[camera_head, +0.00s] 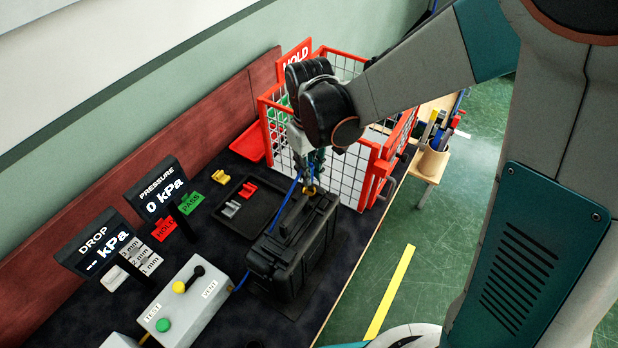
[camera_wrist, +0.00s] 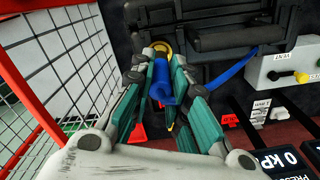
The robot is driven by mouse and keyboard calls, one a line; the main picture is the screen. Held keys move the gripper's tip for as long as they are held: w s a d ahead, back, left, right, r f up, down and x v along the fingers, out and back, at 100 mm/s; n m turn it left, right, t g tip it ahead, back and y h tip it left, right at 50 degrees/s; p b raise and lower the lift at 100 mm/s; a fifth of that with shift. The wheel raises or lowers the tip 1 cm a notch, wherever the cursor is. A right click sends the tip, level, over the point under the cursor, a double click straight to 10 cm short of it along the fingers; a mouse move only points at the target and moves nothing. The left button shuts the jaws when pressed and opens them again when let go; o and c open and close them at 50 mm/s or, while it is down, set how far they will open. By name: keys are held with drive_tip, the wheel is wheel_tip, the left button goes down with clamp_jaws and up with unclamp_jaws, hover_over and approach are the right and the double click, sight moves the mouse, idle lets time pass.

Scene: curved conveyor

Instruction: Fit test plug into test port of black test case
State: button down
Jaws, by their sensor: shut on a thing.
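The black test case (camera_head: 290,255) stands closed on the dark bench, its handle side up; in the wrist view the case (camera_wrist: 205,17) fills the top. My gripper (camera_head: 311,178) hangs over the case's far end, pointing down. In the wrist view my gripper (camera_wrist: 161,62) is shut on the test plug (camera_wrist: 160,80), a blue body on a blue hose. A brass ring (camera_wrist: 161,47) shows at the fingertips, right against the case's edge. It also shows in the head view (camera_head: 309,190). I cannot tell whether the plug is seated; the test port is hidden.
A red mesh HOLD cage (camera_head: 345,185) stands close behind my gripper. A TEST/VENT valve box (camera_head: 185,300) is left of the case, the blue hose running to it. A dark tray (camera_head: 246,207) and DROP (camera_head: 97,246) and PRESSURE (camera_head: 158,190) displays stand left.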

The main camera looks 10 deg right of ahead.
drive_tip(key=shift+f+b, duration=0.65)
drive_tip(key=shift+f, duration=0.8)
drive_tip(key=shift+f, duration=0.1)
drive_tip(key=shift+f, duration=0.15)
drive_tip(key=c, duration=1.6)
unclamp_jaws()
drive_tip(key=shift+o, duration=0.2)
wheel_tip(320, 180, up, 12)
drive_tip(key=p, duration=0.8)
drive_tip(key=shift+r, duration=0.25)
